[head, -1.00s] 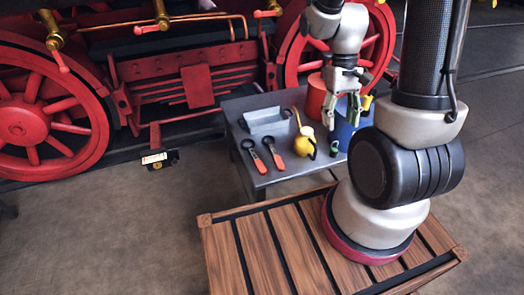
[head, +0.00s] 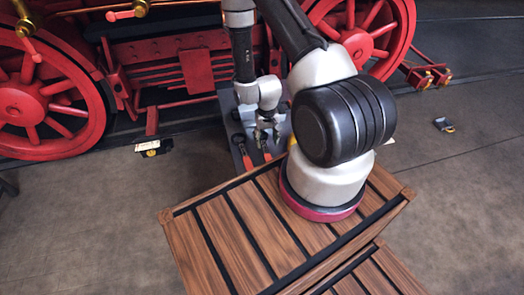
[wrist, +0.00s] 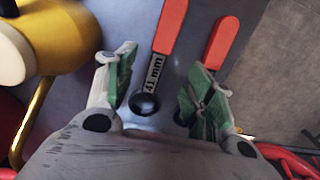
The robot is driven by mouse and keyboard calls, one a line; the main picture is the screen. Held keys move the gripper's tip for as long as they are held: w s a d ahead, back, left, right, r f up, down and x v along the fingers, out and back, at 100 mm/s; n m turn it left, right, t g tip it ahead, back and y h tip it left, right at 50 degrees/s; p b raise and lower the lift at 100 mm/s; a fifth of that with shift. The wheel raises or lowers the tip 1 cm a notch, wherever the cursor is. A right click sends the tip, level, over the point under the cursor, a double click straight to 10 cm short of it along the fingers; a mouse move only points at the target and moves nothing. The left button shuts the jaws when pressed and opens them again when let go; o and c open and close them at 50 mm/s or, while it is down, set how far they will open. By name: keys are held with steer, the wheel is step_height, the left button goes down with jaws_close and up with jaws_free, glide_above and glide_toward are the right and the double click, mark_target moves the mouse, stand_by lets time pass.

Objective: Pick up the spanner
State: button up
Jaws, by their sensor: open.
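Two spanners with red handles lie on the grey table (head: 228,101). In the wrist view the nearer-to-centre spanner (wrist: 170,28), marked 41 mm, runs between my fingers, its dark ring end toward my palm. The second spanner (wrist: 222,42) lies to its right, its head partly hidden behind my right finger. In the head view the spanners' red handles show at the left (head: 246,160) and under my gripper (head: 267,133). My gripper (wrist: 163,78) is open and empty, pointing down above the table. I cannot tell its exact height above the spanners.
A yellow oil can (wrist: 45,40) with a brass spout stands left in the wrist view, close to my left finger. A wooden slatted platform (head: 225,225) is in front of the table. The red locomotive wheels (head: 45,100) are behind.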

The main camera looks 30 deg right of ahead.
mark_target(266, 151)
steer(key=shift+w+f, duration=0.2)
steer(key=shift+f, duration=0.2)
steer(key=f, duration=0.7)
steer(key=shift+w+d, duration=0.15)
steer(key=shift+w, duration=0.1)
jaws_close()
